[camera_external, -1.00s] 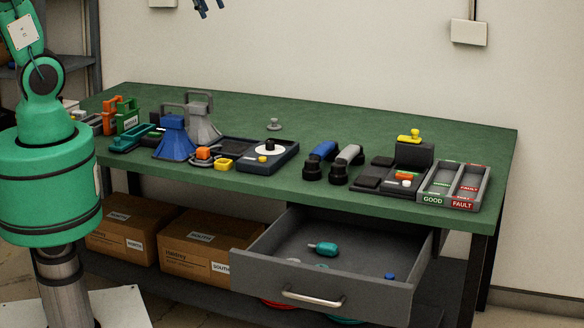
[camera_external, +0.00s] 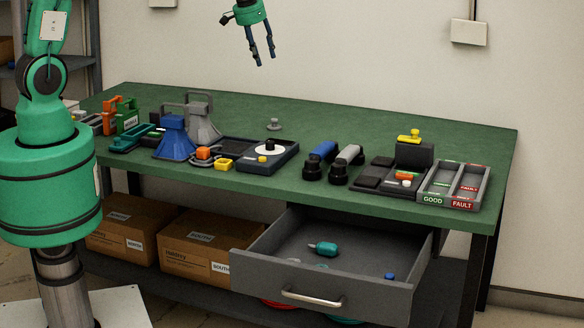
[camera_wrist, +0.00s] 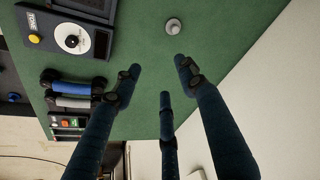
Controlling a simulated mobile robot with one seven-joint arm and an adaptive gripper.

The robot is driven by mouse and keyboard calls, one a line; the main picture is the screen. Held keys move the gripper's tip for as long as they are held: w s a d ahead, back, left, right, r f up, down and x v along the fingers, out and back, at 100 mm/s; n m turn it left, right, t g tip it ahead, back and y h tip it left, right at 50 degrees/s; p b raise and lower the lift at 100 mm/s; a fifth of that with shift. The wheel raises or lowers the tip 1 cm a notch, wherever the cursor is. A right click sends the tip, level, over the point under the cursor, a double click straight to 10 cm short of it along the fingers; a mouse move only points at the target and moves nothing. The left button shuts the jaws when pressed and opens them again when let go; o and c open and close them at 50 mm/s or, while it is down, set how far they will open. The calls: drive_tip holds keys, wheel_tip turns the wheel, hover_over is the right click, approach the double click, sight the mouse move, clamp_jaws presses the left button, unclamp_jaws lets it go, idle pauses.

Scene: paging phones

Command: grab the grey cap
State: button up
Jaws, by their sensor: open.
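The grey cap (camera_external: 274,124) is a small knobbed piece standing on the green bench top, behind the dark unit with the white disc. It also shows in the wrist view (camera_wrist: 173,26), near the top middle, beyond the fingertips. My gripper (camera_external: 260,60) is open and empty in the air above the back of the bench, well above the cap. In the wrist view my gripper's dark fingers (camera_wrist: 160,82) are spread, with bare green surface between them. Nothing hides the cap.
The dark unit with a white disc (camera_external: 268,153) stands in front of the cap. Blue and grey handsets (camera_external: 321,160) lie to its right. A grey horn (camera_external: 203,122) and a blue horn (camera_external: 173,139) stand left. An open drawer (camera_external: 330,265) juts out in front. The bench around the cap is clear.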

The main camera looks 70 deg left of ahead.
drive_tip(key=w+a+f, duration=0.4)
drive_tip(key=a+f, duration=0.2)
drive_tip(key=f, duration=0.5)
drive_tip(key=shift+a+n, duration=0.3)
drive_tip(key=shift+f+g, duration=0.15)
drive_tip(key=shift+g, duration=0.15)
drive_tip(key=b, duration=0.1)
hover_over(274, 119)
drive_tip(key=s, duration=0.1)
drive_tip(key=shift+s+d+f, duration=0.1)
drive_tip(key=shift+d+f, duration=0.05)
drive_tip(key=shift+f, duration=1.9)
drive_tip(key=shift+s+d+f, duration=0.1)
drive_tip(key=shift+d+f, duration=0.05)
drive_tip(key=shift+f, duration=1.9)
drive_tip(key=shift+f, duration=0.15)
drive_tip(key=shift+b+x, duration=0.6)
drive_tip(key=shift+x, duration=1.9)
drive_tip(key=c, duration=1)
